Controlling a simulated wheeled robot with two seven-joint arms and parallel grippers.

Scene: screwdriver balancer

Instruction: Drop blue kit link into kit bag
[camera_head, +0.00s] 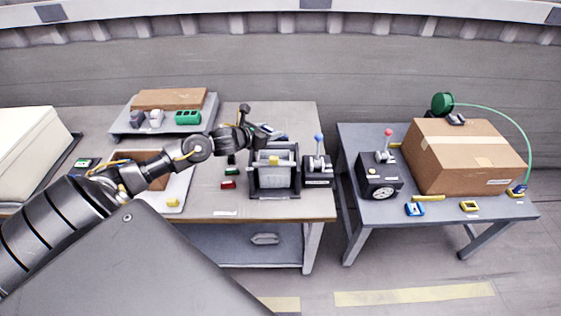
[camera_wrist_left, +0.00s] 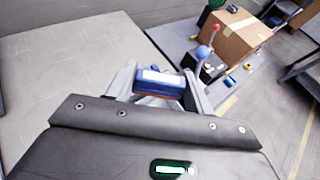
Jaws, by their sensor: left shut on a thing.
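My left gripper (camera_head: 262,131) is over the back of the middle workbench, near the grey-framed roller device. In the left wrist view its two grey fingers (camera_wrist_left: 158,84) are shut on a blue block with a white label, the blue kit link (camera_wrist_left: 174,82). The link is held between the fingertips, and an orange-brown edge shows under it. In the head view only a little blue shows at the gripper, and the arm hides part of it. I cannot make out the kit bag for certain in either view. My right gripper is not in view.
The roller device (camera_head: 274,172) and a blue-knobbed lever box (camera_head: 318,170) stand on the middle workbench (camera_head: 235,205). A gap separates it from the right table (camera_head: 362,140), which holds a red-knobbed box (camera_head: 379,177) and a cardboard box (camera_head: 460,155). A grey tray (camera_head: 120,125) is at back left.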

